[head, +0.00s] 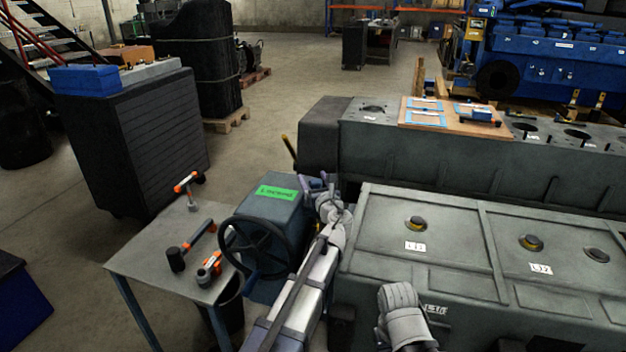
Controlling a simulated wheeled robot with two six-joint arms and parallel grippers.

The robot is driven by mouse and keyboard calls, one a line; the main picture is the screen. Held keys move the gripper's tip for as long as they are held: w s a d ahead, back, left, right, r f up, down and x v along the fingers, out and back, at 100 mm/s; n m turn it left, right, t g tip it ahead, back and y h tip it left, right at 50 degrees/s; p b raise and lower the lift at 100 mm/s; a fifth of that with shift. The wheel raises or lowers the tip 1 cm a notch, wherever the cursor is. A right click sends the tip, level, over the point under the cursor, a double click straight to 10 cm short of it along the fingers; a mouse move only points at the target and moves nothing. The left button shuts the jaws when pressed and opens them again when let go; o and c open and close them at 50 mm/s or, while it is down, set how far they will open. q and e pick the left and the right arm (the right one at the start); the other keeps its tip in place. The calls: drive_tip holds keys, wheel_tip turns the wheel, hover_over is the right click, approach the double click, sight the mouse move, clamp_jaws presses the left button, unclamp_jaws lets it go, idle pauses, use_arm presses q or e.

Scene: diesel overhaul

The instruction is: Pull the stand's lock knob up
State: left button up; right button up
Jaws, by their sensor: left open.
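The stand's grey gearbox (262,213) has a green label on top and a black handwheel (262,247) on its front left side. My left gripper (318,181) is open at the right edge of this box, beside the engine block's end. Its fingers point away from me and show small. I cannot make out the lock knob; the gripper and wrist may cover it. A slim lever with a yellow tip (288,147) leans behind the box. My right gripper is not in view; only a pale link of my own shows at bottom centre.
The grey engine block (470,255) with yellow-rimmed caps fills the lower right. Behind it is another block (410,150) carrying a wooden board (455,130). A grey side table (150,262) holds hammers and an orange-black tool. A black cabinet (135,140) stands left.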

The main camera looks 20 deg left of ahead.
use_arm(q)
drive_tip(key=shift+w+a, duration=0.1)
clamp_jaws()
idle(0.6)
idle(0.8)
